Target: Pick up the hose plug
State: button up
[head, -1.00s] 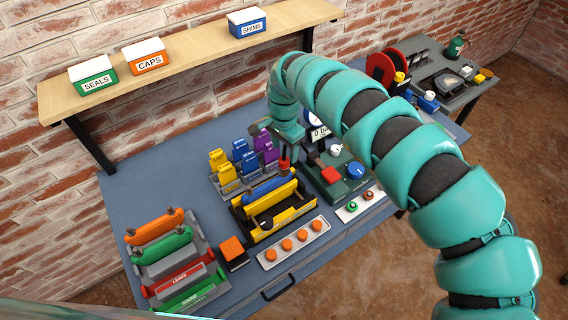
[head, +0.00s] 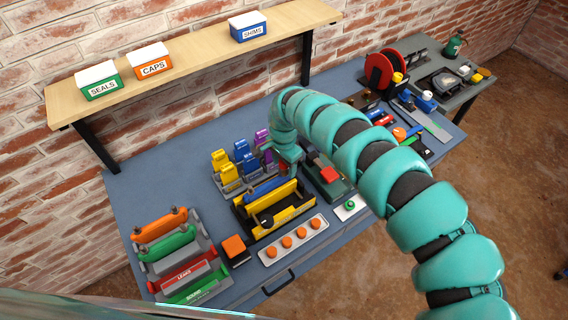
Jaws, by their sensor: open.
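My teal arm comes in from the right, and its end with my gripper (head: 284,168) points down over the middle of the blue bench. It is just behind the yellow holder (head: 282,208) with the blue bar (head: 265,189) in it. The fingertips are small and partly hidden, and nothing shows held between them. I cannot tell for sure which item is the hose plug. Small candidates are a dark round knob (head: 267,221) at the yellow holder's front and a green knob (head: 350,204) on a white plate, partly covered by my arm.
Yellow, blue and purple blocks (head: 241,150) stand close left of my gripper. A dark green unit with a red button (head: 329,174) is close right. A tray of orange caps (head: 287,242) lies in front. A shelf (head: 190,70) with labelled boxes runs behind. The bench's left back is clear.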

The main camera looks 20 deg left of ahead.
jog(key=shift+f, duration=0.15)
jog(key=shift+c, duration=0.3)
jog(key=c, duration=1.1)
jog(key=shift+w, duration=0.1)
